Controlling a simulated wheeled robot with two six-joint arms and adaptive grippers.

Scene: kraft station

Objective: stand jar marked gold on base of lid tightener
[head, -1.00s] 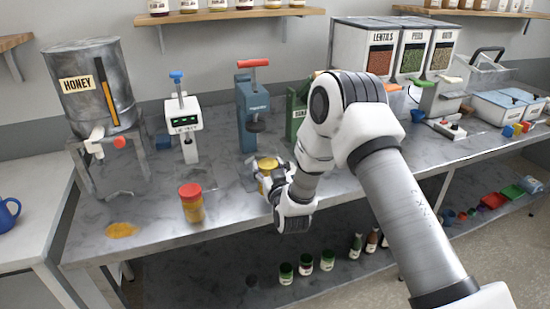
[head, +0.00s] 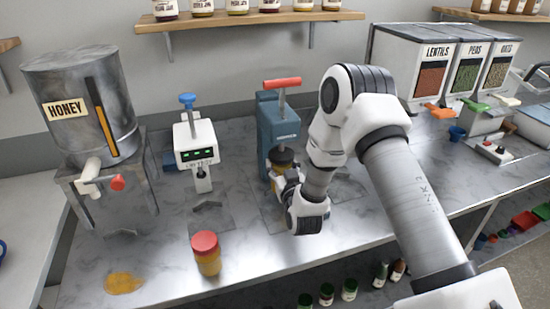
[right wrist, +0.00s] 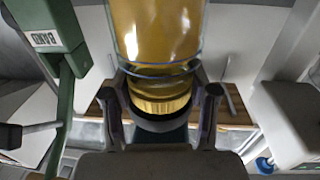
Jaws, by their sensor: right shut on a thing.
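My right gripper (head: 283,184) is shut on a jar of amber contents with a gold lid (head: 282,157), at the front of the lid tightener. The tightener (head: 276,128) is a blue frame with a red T-handle. In the right wrist view the jar (right wrist: 157,35) fills the top middle, its gold lid (right wrist: 160,104) between my gripper's fingers (right wrist: 163,112). A dark round part sits beyond the lid, close to it. The jar's foot is hidden in the head view, so I cannot tell whether it touches the base. My left gripper is out of view.
A jar with a red lid (head: 206,253) stands near the table's front edge, beside a honey spill (head: 123,283). A white device (head: 195,143) stands left of the tightener. The green band device (right wrist: 58,40) is close by in the right wrist view.

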